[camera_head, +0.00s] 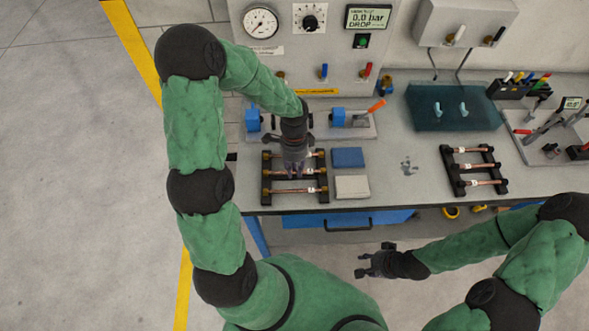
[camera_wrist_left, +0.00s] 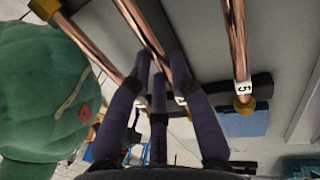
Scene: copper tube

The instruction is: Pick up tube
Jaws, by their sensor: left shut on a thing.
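A dark rack (camera_head: 266,178) on the left of the bench holds copper tubes with brass ends and white tags. My left gripper (camera_head: 294,173) points down over this rack and is shut on the middle copper tube. In the left wrist view, its dark fingers (camera_wrist_left: 160,75) close around that middle tube (camera_wrist_left: 141,24). One neighbouring tube (camera_wrist_left: 88,42) runs to the left; another tube (camera_wrist_left: 236,40), tagged 5, runs to the right. Whether the held tube is clear of the rack cannot be told. My right gripper (camera_head: 372,262) is open and empty, in front of the bench.
A blue block (camera_head: 348,157) and a pale block (camera_head: 352,187) lie right of the rack. A second rack (camera_head: 454,172) with tubes stands further right. Behind are a fixture with blue clamps (camera_head: 338,117), a gauge panel (camera_head: 300,60) and a teal tray (camera_head: 425,122). The bench middle is mostly clear.

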